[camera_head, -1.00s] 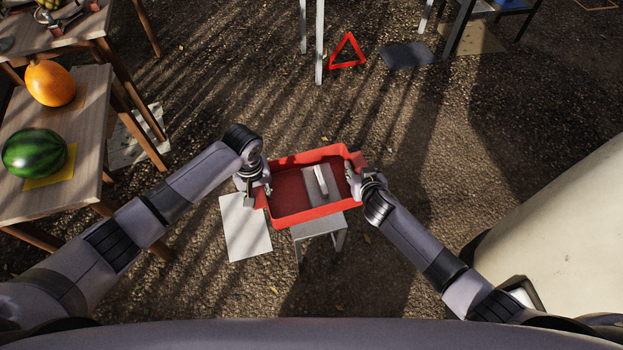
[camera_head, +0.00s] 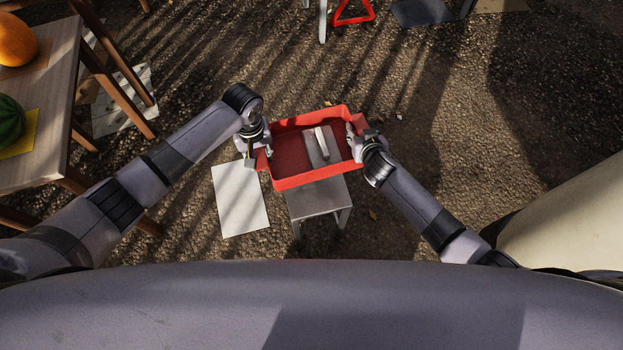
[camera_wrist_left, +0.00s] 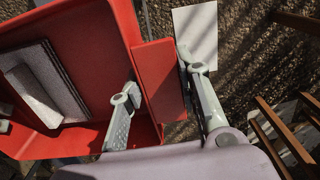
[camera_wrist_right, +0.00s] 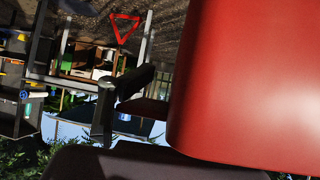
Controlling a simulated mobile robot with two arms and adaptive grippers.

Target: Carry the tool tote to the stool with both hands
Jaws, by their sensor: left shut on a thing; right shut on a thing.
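The red tool tote (camera_head: 308,181) is held between my two grippers, with a grey block-like item (camera_head: 322,143) inside it. My left gripper (camera_head: 258,150) is shut on the tote's left end; the left wrist view shows its fingers (camera_wrist_left: 160,100) on either side of a red end flange. My right gripper (camera_head: 357,145) is shut on the right end; in the right wrist view the red tote wall (camera_wrist_right: 250,90) fills the right side. The grey stool (camera_head: 318,200) stands under and nearer than the tote, partly hidden by it. Whether they touch is unclear.
A pale sheet (camera_head: 240,198) lies on the ground left of the stool. A wooden table (camera_head: 50,110) with an orange fruit (camera_head: 15,42) and a watermelon (camera_head: 8,120) stands at left. A red warning triangle (camera_head: 353,12) is far ahead. A cream rounded body (camera_head: 570,215) is at right.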

